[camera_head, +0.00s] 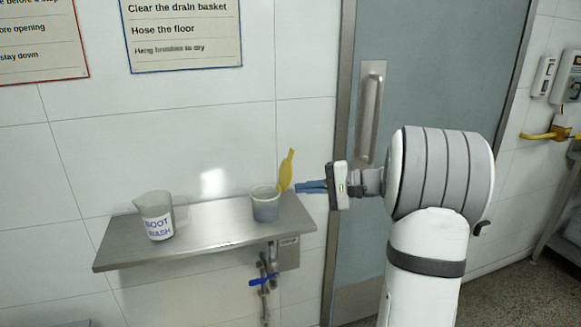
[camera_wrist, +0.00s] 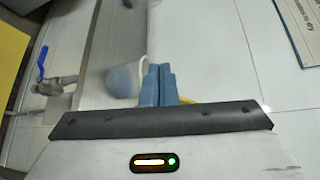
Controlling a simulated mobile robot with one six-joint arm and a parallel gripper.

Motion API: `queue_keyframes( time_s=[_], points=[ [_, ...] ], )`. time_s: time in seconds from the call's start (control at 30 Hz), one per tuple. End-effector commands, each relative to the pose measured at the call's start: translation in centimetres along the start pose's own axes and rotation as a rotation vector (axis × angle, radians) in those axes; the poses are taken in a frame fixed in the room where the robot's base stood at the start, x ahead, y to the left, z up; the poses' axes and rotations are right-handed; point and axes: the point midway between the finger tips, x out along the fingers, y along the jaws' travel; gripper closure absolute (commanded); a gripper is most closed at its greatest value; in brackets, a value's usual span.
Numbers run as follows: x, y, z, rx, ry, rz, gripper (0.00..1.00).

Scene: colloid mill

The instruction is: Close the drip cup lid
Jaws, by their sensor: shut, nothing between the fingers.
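The drip cup (camera_head: 265,206) is a grey translucent cup standing on the right part of a steel wall shelf. Its yellow lid (camera_head: 286,170) stands upright, open, at the cup's right rim. My gripper (camera_head: 299,187) has blue fingers, shut and empty, with the tips just right of the lid's lower part; I cannot tell whether they touch it. In the wrist view the cup (camera_wrist: 124,80) shows left of my shut fingers (camera_wrist: 158,75). A strip of the yellow lid (camera_wrist: 188,99) shows to their right, mostly hidden behind my gripper.
The steel shelf (camera_head: 215,240) also bears a clear "boot wash" jug (camera_head: 158,217) on its left. A pipe with a blue valve handle (camera_head: 263,281) hangs below the shelf. A grey door with a long handle (camera_head: 371,112) stands behind my arm. The shelf's middle is clear.

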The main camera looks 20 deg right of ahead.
Motion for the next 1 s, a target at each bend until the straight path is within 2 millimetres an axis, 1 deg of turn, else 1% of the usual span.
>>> queue_keyframes(
  time_s=[0.03, 0.1, 0.2, 0.3, 0.4, 0.47, 0.57, 0.93, 0.97, 1.0],
  points=[
    [-1.8, 0.4, -3.1, 0.007, 0.034, -0.097, 1.0],
    [-4.1, -0.1, -6.0, -0.002, 0.071, -0.216, 1.0],
    [-6.9, -0.4, -9.0, -0.02, 0.117, -0.341, 1.0],
    [-8.7, -0.5, -10.6, -0.034, 0.145, -0.414, 1.0],
    [-9.2, -0.8, -11.2, -0.043, 0.156, -0.444, 1.0],
    [-8.8, -1.1, -11.3, -0.045, 0.157, -0.449, 1.0],
    [-7.5, -1.8, -11.4, -0.044, 0.154, -0.447, 1.0],
    [-0.4, -5.2, -12.4, -0.043, 0.153, -0.445, 1.0],
    [0.0, -5.4, -12.3, -0.043, 0.154, -0.446, 1.0],
    [0.4, -5.6, -11.8, -0.043, 0.154, -0.446, 1.0]
  ],
)
